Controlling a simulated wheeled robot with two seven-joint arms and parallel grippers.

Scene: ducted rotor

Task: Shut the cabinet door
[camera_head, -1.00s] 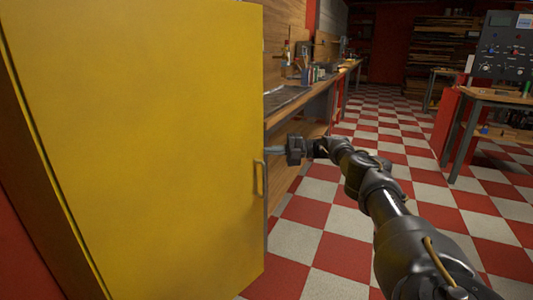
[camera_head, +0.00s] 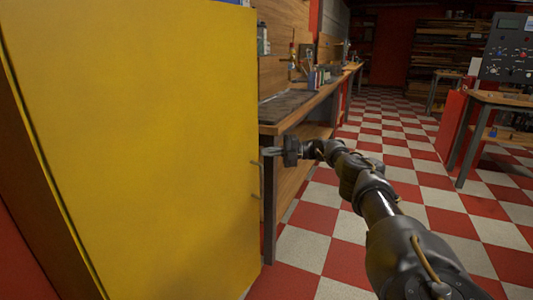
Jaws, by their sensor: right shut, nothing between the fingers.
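The yellow cabinet door (camera_head: 150,150) fills the left of the head view. Its handle (camera_head: 256,180) is at the right edge, seen nearly side-on. A dark seam runs down the door's left side, beside the darker cabinet side (camera_head: 30,180). I cannot tell how far the door stands open. My right gripper (camera_head: 270,151) is shut and empty, just right of the door's right edge, near the top of the handle. Its fingers point left toward the door; whether they touch it is unclear. My left gripper is not in view.
A wooden workbench (camera_head: 300,106) with bottles and tools stands behind the door, with a dark leg near my right gripper. Another table (camera_head: 500,98) with a control panel (camera_head: 508,48) is at the right. The checkered floor (camera_head: 400,150) between them is clear.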

